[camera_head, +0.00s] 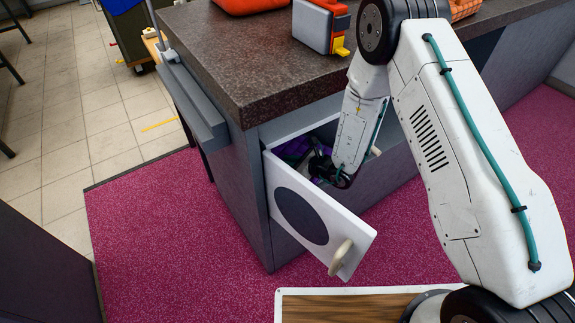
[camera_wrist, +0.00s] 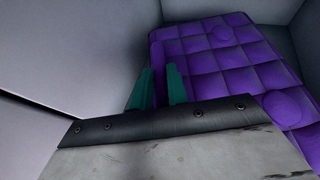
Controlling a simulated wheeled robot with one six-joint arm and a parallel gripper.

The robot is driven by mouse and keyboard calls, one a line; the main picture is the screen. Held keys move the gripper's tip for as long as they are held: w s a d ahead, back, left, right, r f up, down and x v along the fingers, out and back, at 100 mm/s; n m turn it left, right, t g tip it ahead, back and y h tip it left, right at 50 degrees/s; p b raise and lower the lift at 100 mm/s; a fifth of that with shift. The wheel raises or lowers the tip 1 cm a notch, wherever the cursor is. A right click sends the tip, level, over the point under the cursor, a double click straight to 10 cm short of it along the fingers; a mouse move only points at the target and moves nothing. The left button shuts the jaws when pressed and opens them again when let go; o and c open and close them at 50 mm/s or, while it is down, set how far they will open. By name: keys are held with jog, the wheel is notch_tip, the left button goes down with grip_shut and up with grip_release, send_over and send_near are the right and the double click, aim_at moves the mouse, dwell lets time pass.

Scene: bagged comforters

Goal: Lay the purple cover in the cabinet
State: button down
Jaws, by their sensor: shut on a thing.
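The purple cover (camera_wrist: 222,52) is a quilted, tufted pad lying inside the grey-walled cabinet compartment in the wrist view. Part of it shows as a purple patch in the head view (camera_head: 293,148). The cabinet's pulled-out white front (camera_head: 300,215) has a dark oval and a beige handle. My gripper (camera_head: 322,172) reaches down into the open compartment. Its teal fingers (camera_wrist: 158,74) are shut on the cover at its left edge in the wrist view. The exact grip is partly hidden by the gripper body.
A dark stone countertop (camera_head: 250,70) lies above the compartment, with a white, red and yellow toy-like block (camera_head: 318,25) and an orange object (camera_head: 250,4) on it. Magenta carpet (camera_head: 170,235) is clear in front. A wood-topped surface (camera_head: 340,308) is at the bottom.

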jog(key=shift+f, duration=0.95)
jog(key=c, duration=1.4)
grip_release()
jog(key=shift+f, duration=0.1)
jog(key=shift+o, duration=0.2)
jog(key=shift+d, duration=0.1)
jog(key=v, duration=1.2)
